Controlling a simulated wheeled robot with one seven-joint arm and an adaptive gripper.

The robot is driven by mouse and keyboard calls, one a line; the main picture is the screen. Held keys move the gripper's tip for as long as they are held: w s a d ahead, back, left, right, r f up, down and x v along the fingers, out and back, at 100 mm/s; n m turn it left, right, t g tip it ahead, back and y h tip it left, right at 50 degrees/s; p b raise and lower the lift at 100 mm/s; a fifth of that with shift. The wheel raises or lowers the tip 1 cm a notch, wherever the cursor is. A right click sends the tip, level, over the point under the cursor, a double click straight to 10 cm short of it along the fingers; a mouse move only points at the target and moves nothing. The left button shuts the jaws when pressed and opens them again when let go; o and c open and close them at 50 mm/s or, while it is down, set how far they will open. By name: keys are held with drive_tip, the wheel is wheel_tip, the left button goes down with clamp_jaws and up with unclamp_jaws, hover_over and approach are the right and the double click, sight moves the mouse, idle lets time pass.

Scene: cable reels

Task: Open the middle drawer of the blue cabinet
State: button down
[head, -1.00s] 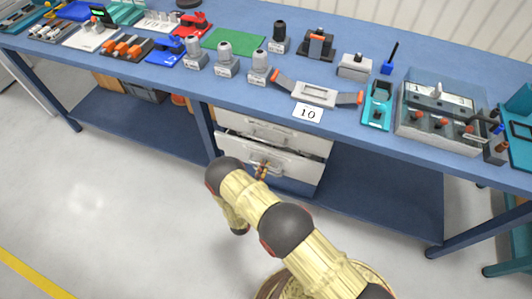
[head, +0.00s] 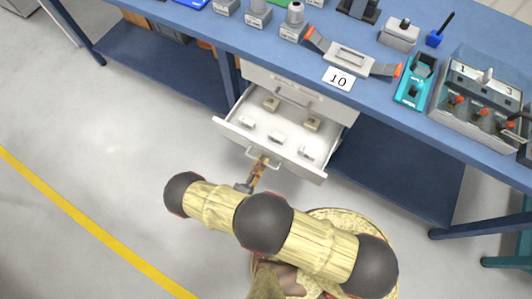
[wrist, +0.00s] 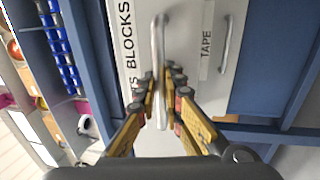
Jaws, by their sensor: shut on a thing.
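The cabinet under the bench has white drawer fronts in a blue frame. Its middle drawer (head: 232,124) is pulled well out in the head view, with several small blocks inside. My gripper (head: 261,164) is at this drawer's front and shut on its bar handle (wrist: 159,40). In the wrist view the fingers (wrist: 163,80) close around the handle from both sides. The drawer's label ends in "BLOCKS". The top drawer (head: 310,104) above is shut. The lower drawer (wrist: 238,75), labelled "TAPE", shows with its own handle and is hidden in the head view.
A lower shelf (head: 400,165) lies right of the cabinet. Grey floor (head: 100,130) with a yellow line (head: 85,225) is free at left.

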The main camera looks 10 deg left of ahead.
drive_tip(key=shift+s+a, duration=0.2)
drive_tip(key=shift+s, duration=0.2)
drive_tip(key=c, duration=2)
unclamp_jaws()
drive_tip(key=shift+r, duration=0.1)
